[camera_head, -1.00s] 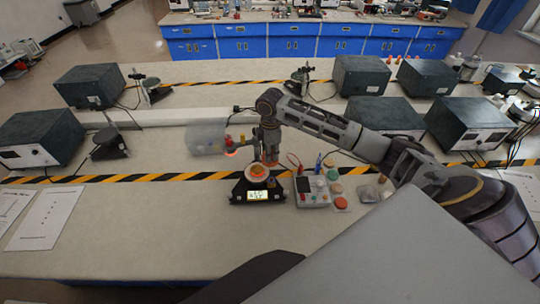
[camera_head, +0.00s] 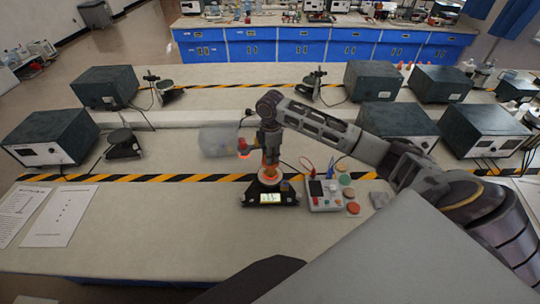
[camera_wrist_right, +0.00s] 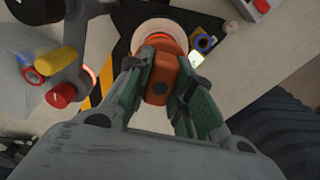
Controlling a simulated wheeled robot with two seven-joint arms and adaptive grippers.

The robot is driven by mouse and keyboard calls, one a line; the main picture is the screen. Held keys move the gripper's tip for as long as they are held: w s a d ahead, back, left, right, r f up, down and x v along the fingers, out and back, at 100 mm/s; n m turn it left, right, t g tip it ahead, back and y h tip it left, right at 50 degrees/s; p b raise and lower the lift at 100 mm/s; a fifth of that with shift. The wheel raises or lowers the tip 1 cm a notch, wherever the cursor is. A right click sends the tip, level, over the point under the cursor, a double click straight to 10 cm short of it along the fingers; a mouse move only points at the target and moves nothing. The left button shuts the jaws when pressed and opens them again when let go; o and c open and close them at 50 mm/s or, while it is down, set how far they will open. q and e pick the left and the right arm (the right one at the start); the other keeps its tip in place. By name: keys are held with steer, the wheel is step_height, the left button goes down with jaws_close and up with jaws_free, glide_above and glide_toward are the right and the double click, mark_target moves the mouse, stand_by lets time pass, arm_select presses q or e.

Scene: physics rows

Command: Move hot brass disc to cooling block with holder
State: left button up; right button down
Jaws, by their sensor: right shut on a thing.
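My right gripper (camera_head: 269,160) is over the pan of a black scale (camera_head: 270,198) with a lit display. In the right wrist view its green-padded fingers (camera_wrist_right: 163,88) are closed on an orange block (camera_wrist_right: 159,80), which may be the holder. Beyond the block shows the pale round pan (camera_wrist_right: 176,27) with an orange ring on it. I cannot tell whether the block touches the pan. A red-orange glow shows left of the gripper, by the cylinder apparatus. I cannot make out the brass disc or identify the cooling block for certain. My left gripper is out of view.
A cloudy cylinder (camera_head: 216,141) with red and yellow knobs stands close left of the gripper. A meter box (camera_head: 324,194), coloured discs (camera_head: 353,208) and a small grey block (camera_head: 378,200) lie to the right. The bench front left is clear beyond papers (camera_head: 60,216).

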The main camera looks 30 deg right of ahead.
steer(key=shift+a, duration=0.15)
steer(key=shift+f, duration=0.2)
stand_by(0.3)
glide_above(270, 172)
steer(key=shift+s+f, duration=0.1)
steer(key=shift+f, duration=2.1)
steer(key=shift+f, duration=1.2)
stand_by(2.6)
steer(key=shift+r, duration=0.75)
stand_by(0.5)
